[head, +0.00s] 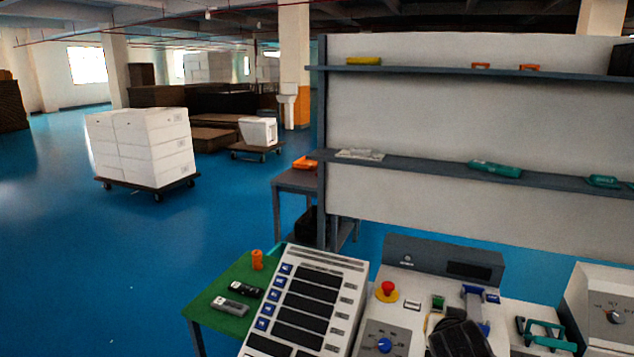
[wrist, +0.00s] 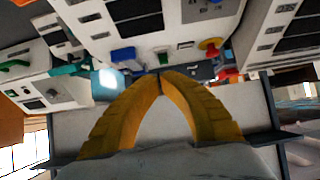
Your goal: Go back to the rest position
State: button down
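My gripper (wrist: 160,77) shows in the wrist view with two yellow curved fingers whose tips meet. It looks shut, with nothing visible between the fingers. It is in front of the test bench, which appears upside down in that view. A blue part (wrist: 122,54) of the bench shows just beyond the fingertips, and a red button on a yellow base (wrist: 211,46) shows to their right. I cannot make out my gripper for certain in the head view. A dark shape (head: 460,338) covers part of the bench there.
The test bench has a slanted panel (head: 306,300), a red button (head: 388,288) and a blue knob (head: 384,344). A green table (head: 215,308) stands left of it, and shelves (head: 420,170) rise behind. Loaded carts (head: 145,185) stand farther back. Blue floor (head: 110,270) at left is clear.

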jog(key=s+a+n+g+y+b, duration=0.1)
jog(key=s+a, duration=0.3)
jog(key=s, duration=0.5)
jog(key=s+a+n+g+y+b, duration=0.2)
jog(key=s+a+n+y+b, duration=0.1)
jog(key=s, duration=0.6)
jog(key=shift+s+a+f+n+b, duration=0.3)
jog(key=shift+a+b, duration=0.15)
jog(key=shift+a, duration=0.45)
